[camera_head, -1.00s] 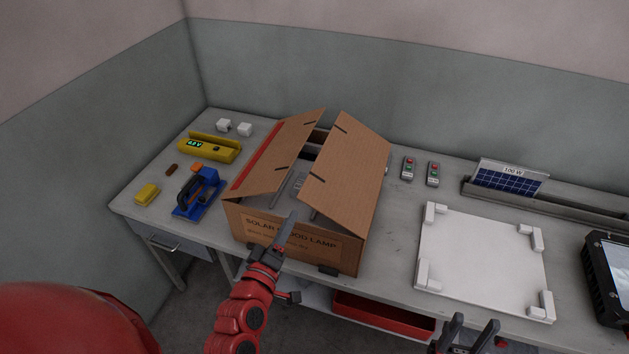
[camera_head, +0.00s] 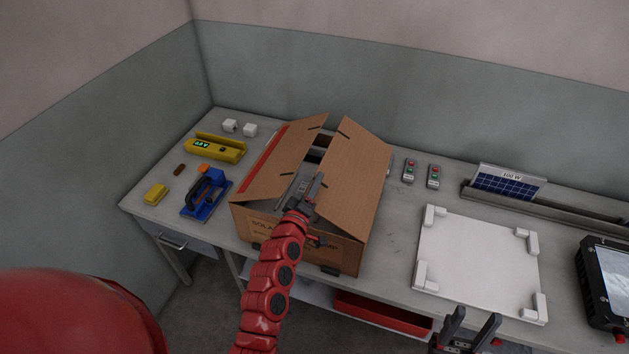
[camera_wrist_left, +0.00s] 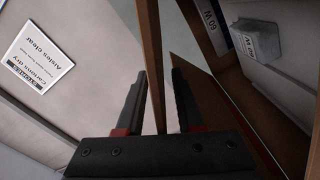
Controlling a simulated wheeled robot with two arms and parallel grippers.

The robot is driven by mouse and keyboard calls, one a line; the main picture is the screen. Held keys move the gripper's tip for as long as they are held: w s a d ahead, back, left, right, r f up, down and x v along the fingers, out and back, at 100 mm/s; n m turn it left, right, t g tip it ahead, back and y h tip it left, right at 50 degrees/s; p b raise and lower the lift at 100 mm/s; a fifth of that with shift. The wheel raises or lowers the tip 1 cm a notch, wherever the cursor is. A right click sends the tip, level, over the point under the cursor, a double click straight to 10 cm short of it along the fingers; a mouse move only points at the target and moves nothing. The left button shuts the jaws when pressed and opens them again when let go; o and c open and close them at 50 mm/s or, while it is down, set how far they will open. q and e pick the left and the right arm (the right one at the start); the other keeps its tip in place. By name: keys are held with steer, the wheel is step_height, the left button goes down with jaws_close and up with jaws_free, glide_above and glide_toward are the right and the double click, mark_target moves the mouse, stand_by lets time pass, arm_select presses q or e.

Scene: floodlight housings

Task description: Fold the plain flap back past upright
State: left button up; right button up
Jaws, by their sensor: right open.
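The cardboard carton (camera_head: 290,240) stands on the bench with its two long flaps raised and leaning. The plain flap (camera_head: 355,190) is the right one, sloping out to the right; the left flap (camera_head: 285,160) carries a red stripe. My left gripper (camera_head: 314,184) is over the carton's opening at the plain flap's inner edge. In the left wrist view a thin brown panel edge (camera_wrist_left: 151,60) passes between the two fingers of the left gripper (camera_wrist_left: 160,85), which stand apart with gaps beside it. My right gripper (camera_head: 474,322) is open and empty at the bench's front.
Left of the carton are a blue tool (camera_head: 205,193), a yellow device (camera_head: 215,148) and a yellow block (camera_head: 155,194). To the right are two small button boxes, a white board (camera_head: 480,265) with corner blocks, a solar panel (camera_head: 506,183) and a floodlight (camera_head: 605,280).

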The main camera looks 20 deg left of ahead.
arm_select(q)
steer(key=shift+w, duration=0.1)
jaws_close()
stand_by(1.4)
